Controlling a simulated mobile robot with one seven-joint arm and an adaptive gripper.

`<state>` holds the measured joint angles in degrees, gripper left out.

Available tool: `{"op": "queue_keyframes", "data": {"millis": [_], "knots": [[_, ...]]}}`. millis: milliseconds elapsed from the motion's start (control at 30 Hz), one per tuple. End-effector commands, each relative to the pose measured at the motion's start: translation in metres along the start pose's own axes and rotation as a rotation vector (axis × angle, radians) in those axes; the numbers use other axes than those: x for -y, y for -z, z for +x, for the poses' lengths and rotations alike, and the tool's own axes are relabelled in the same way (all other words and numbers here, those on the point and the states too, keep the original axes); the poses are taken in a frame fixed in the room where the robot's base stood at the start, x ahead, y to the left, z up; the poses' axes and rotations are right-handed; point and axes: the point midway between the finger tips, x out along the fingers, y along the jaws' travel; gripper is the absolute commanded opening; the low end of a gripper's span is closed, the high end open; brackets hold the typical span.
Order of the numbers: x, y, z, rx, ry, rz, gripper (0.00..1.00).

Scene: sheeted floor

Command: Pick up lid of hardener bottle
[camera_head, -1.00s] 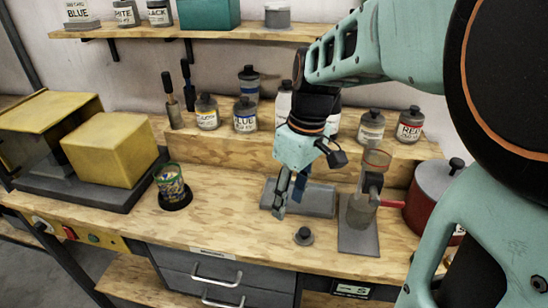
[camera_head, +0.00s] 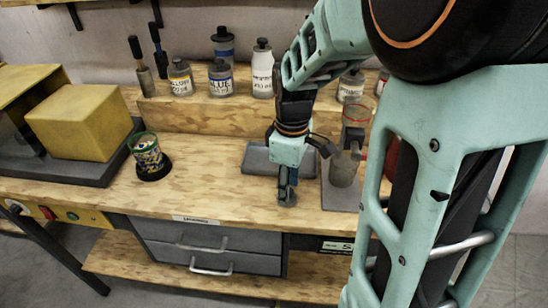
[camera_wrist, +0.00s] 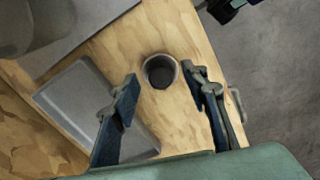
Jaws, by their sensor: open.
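The lid (camera_wrist: 160,72) is a small round dark grey piece with a lighter rim, lying on the wooden bench. In the wrist view it sits just ahead of and between the fingertips, with gaps on both sides. My gripper (camera_wrist: 162,85) is open, its two blue-grey fingers spread and empty. In the head view my gripper (camera_head: 288,192) points down close over the bench, and its fingers largely hide the lid. I cannot tell which bottle is the hardener bottle.
A flat grey tray (camera_wrist: 75,88) lies beside the left finger in the wrist view. In the head view, a stand with a clear cup (camera_head: 342,172) is to the right.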

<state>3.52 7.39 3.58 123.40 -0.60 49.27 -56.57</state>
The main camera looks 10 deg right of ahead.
Motion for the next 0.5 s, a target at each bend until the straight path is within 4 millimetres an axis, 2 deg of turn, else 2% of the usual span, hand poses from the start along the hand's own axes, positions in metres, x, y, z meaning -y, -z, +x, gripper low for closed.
{"op": "queue_keyframes", "data": {"millis": [100, 367, 500], "knots": [[0.0005, 0.0001, 0.0106, 0.000, 0.001, -0.001, 0.41], [0.0002, 0.0003, 0.0118, 0.000, -0.001, 0.000, 0.40], [0.0002, 0.0003, 0.0117, 0.000, -0.001, 0.000, 0.25]]}}
